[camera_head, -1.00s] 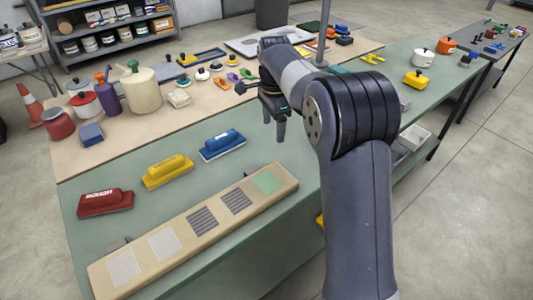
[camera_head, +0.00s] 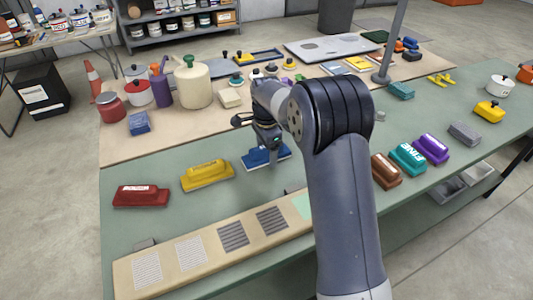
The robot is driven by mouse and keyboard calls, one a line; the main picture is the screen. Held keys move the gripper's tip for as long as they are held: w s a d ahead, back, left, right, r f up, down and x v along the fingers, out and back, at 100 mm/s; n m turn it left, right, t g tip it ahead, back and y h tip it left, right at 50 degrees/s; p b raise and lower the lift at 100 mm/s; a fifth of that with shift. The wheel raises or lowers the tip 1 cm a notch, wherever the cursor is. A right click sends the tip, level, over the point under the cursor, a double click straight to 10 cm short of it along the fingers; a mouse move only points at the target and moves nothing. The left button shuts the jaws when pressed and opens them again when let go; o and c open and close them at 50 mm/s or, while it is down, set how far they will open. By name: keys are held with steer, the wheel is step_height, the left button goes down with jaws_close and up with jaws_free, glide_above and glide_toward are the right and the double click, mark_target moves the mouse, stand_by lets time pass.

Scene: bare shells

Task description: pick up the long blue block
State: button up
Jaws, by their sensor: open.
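The long blue block (camera_head: 257,159) lies on the green tabletop, with a blue handle-like top on a paler base. It is right of the yellow block (camera_head: 207,175) and partly hidden by my gripper. My gripper (camera_head: 277,161) points down at the right part of the blue block, its fingers overlapping it in the picture. The jaws are open. I cannot tell whether the fingers touch the block or straddle it.
A red block (camera_head: 141,196) lies further left. A long beige board (camera_head: 215,258) with grey patches runs along the front edge. Brown (camera_head: 386,170), teal (camera_head: 408,158) and purple (camera_head: 431,148) blocks stand right of my arm. Pots and jars crowd behind.

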steer(key=shift+f, duration=0.2)
steer(key=shift+c, duration=0.5)
steer(key=c, duration=1)
